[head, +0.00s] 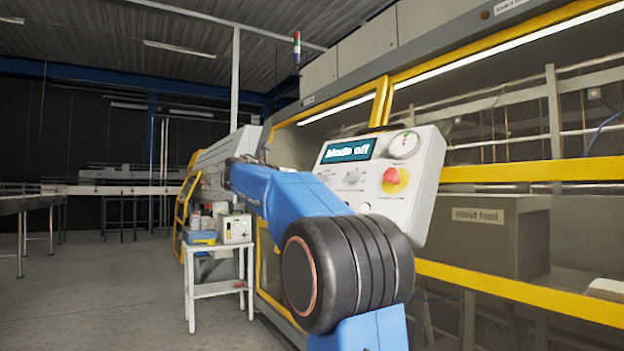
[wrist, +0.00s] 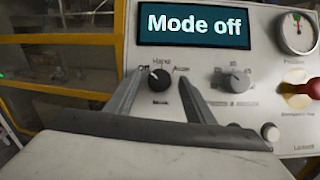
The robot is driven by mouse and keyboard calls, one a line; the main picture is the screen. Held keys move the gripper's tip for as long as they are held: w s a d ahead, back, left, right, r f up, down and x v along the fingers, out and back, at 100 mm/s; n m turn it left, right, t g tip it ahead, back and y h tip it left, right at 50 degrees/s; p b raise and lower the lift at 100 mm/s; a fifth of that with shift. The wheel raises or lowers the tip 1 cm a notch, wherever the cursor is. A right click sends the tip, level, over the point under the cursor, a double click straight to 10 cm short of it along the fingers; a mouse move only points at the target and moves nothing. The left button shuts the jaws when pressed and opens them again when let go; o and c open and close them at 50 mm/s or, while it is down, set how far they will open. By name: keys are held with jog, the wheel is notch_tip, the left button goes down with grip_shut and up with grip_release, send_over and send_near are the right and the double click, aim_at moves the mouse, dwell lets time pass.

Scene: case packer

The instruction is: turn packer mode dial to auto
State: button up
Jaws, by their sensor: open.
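The mode dial (wrist: 159,79) is a small dark knob below the display on the pale control panel in the wrist view. Its light pointer mark seems turned to the upper left. Small labels around it read "Hand" and, to the right, what looks like "Auto". The display (wrist: 194,25) reads "Mode off"; it also shows in the head view (head: 347,151). My gripper (wrist: 157,88) is open, with one finger on each side of the dial. I cannot tell whether either finger touches it. In the head view my blue arm reaches toward the panel and the fingers are hard to make out.
A second grey dial (wrist: 232,80) sits right of the mode dial. A red emergency stop on yellow (head: 395,180) and a round gauge (head: 404,145) are further right on the panel. A small white table (head: 218,288) with boxes stands left; floor beyond it is open.

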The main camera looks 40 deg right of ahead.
jog(key=shift+c, duration=0.7)
jog(key=c, duration=0.9)
